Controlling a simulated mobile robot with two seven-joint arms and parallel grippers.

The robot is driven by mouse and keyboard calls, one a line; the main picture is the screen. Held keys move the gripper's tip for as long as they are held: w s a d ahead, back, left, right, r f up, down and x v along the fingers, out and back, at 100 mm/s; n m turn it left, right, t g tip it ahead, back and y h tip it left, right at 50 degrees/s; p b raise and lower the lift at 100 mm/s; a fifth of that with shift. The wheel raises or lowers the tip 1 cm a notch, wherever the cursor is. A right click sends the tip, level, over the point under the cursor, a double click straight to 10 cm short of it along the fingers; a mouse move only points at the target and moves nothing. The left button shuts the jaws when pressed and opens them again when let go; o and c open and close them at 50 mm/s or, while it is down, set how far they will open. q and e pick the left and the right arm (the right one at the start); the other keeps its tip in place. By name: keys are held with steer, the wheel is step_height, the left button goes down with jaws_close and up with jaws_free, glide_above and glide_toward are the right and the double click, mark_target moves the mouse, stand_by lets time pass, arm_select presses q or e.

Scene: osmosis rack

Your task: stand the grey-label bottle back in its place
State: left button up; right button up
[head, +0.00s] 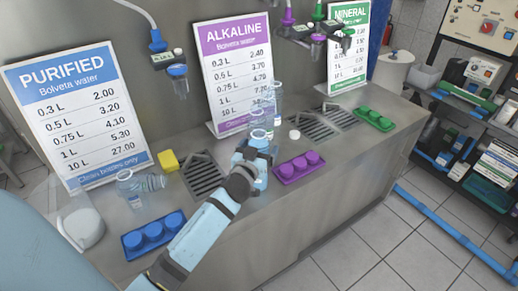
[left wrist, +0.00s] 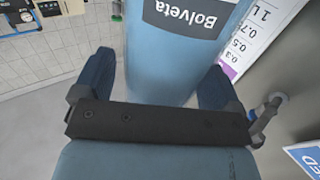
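A clear bluish bottle with a dark grey "Bolveta" label (left wrist: 185,15) fills the middle of the left wrist view. It stands between the two spread fingers of my left gripper (left wrist: 160,80). A gap shows between the bottle and at least one finger. In the head view my left gripper (head: 257,160) is low over the counter's middle, with a bottle top (head: 258,120) showing just above it. Another clear bottle (head: 275,92) stands behind. My right gripper is not in view.
The steel counter (head: 315,178) carries a blue tray (head: 153,236), a purple tray (head: 299,167), a green tray (head: 374,119) and a yellow block (head: 168,160). Drain grates (head: 203,175) are set into it. Price signs (head: 80,112) stand along the back.

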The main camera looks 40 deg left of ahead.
arm_select(q)
steer(key=v, duration=1.2)
steer(key=s+d+f+m+g+h, duration=0.2)
steer(key=s+d+f+g+h, duration=0.1)
steer(key=s+d+f, duration=0.4)
steer(key=s+d+f+m+g+h, duration=0.3)
steer(key=s+d+f, duration=0.5)
steer(key=f, duration=0.6)
steer(key=shift+g+h+b, duration=0.4)
steer(key=shift+h+b, duration=0.05)
steer(key=shift+h, duration=0.15)
steer(key=shift+r, duration=0.1)
step_height(320, 180, up, 11)
steer(key=p, duration=1.2)
steer(key=shift+s+a+m, duration=0.2)
steer(key=shift+a+m, duration=0.1)
steer(key=shift+a, duration=0.15)
